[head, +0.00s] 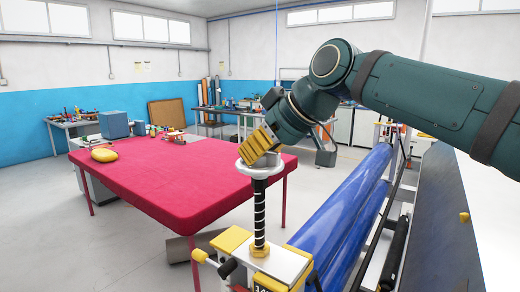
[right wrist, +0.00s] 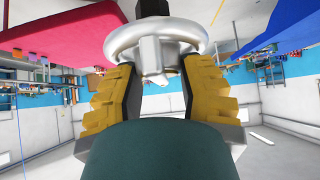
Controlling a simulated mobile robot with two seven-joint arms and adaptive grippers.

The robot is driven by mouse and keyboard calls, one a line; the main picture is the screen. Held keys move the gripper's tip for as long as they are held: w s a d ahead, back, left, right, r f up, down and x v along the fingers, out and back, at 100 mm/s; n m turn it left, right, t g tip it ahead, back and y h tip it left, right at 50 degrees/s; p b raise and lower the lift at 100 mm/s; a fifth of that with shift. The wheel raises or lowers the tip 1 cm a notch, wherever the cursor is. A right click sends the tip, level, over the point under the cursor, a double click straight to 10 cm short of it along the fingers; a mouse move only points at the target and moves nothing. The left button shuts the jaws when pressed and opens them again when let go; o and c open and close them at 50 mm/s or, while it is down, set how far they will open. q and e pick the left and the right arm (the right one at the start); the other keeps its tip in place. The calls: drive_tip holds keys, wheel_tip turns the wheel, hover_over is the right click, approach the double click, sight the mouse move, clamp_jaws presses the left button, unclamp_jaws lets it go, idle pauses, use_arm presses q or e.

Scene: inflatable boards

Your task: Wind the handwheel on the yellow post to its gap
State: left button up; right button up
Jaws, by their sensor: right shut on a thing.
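The silver handwheel (head: 262,170) sits on top of an upright black post with a white spiral (head: 260,215). The post rises from a yellow collar (head: 260,250) on a metal block with yellow parts. My right gripper (head: 261,150) comes down on the wheel from above, tilted, with its yellow-padded fingers shut on it. In the right wrist view the handwheel (right wrist: 120,42) shows its round rim and hub, with a finger of my right gripper (right wrist: 162,68) on each side. I cannot make out the gap. My left gripper is out of view.
Blue rolls (head: 340,215) on a long machine lie close to the right of the post. Open floor lies between the table and back benches.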

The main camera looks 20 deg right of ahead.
drive_tip(key=m+t+h, duration=0.1)
drive_tip(key=m+h, duration=0.1)
drive_tip(key=m, duration=0.1)
drive_tip(key=shift+p, duration=0.4)
drive_tip(key=m+h, duration=0.2)
drive_tip(key=shift+m+t, duration=0.3)
drive_tip(key=shift+t, duration=0.1)
drive_tip(key=m+h, duration=0.3)
drive_tip(key=m, duration=0.1)
drive_tip(key=shift+a+r+p, duration=0.1)
drive_tip(key=shift+p, duration=0.3)
drive_tip(key=shift+m+g+h+p, duration=0.3)
drive_tip(key=shift+m+g+h, duration=0.3)
drive_tip(key=shift+m+h, duration=1.35)
drive_tip(key=shift+m, duration=0.45)
drive_tip(key=o, duration=1.2)
